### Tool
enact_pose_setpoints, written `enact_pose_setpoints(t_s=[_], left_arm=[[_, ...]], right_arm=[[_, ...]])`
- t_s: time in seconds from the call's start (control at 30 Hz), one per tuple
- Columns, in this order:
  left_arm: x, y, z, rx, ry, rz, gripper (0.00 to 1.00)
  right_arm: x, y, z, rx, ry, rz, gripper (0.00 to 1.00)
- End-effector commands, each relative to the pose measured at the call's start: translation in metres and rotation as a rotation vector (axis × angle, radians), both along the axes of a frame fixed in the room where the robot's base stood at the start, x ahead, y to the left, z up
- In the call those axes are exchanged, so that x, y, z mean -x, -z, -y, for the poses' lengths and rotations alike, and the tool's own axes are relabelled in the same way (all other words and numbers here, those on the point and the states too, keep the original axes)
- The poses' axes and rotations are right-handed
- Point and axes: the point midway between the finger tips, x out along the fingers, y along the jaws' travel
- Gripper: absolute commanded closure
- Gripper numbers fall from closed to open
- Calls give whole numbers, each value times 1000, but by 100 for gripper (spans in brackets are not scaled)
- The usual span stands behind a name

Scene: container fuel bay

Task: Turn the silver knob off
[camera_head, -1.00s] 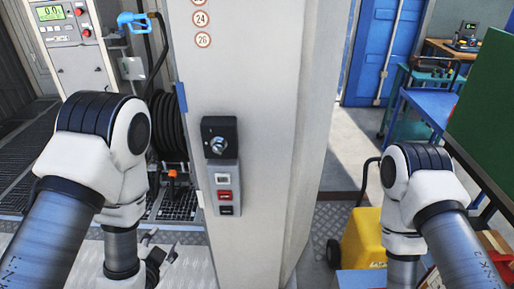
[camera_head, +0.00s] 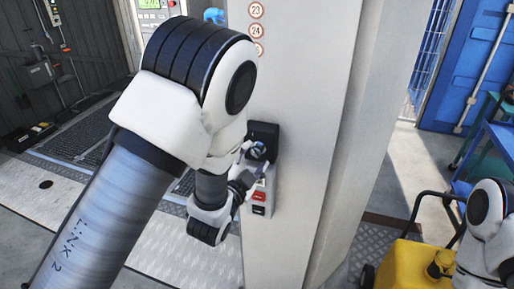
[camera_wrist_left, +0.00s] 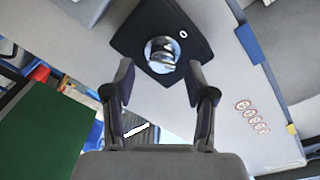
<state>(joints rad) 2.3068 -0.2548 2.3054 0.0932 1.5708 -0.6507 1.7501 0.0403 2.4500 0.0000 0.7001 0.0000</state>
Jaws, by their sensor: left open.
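The silver knob (camera_wrist_left: 162,55) is round and shiny on a black square plate (camera_wrist_left: 190,22) in the left wrist view. In the head view the knob (camera_head: 257,150) is partly hidden by my left gripper, on the black plate (camera_head: 265,131) of the grey column. My left gripper (camera_wrist_left: 162,72) is open, its fingertips one to each side of the knob and close to it. I cannot tell whether they touch it. In the head view the left gripper (camera_head: 246,163) reaches the plate from the left. My right gripper is out of view.
Below the knob, a red switch (camera_head: 259,196) sits on the grey column (camera_head: 300,215). A yellow wheeled machine (camera_head: 410,265) stands at lower right near my right arm. A blue door (camera_head: 480,70) is behind. Open floor (camera_head: 50,205) lies to the left.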

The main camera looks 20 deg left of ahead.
Motion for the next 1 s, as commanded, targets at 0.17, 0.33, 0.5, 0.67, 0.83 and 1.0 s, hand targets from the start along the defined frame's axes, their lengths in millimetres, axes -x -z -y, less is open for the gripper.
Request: enact_pose_setpoints(t_s=[0.17,0.33,0.5,0.67,0.83,1.0], left_arm=[[-20,-1,2,0,-1,-1,44],[-21,1,2,0,-1,-1,44],[-21,1,2,0,-1,-1,83],[-21,1,2,0,0,-1,100],[-21,1,2,6,-1,-1,100],[-21,2,2,41,-1,-2,100]], right_arm=[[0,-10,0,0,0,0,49],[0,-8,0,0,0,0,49],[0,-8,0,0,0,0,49],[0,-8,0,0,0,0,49],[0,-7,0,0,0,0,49],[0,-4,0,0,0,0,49]])
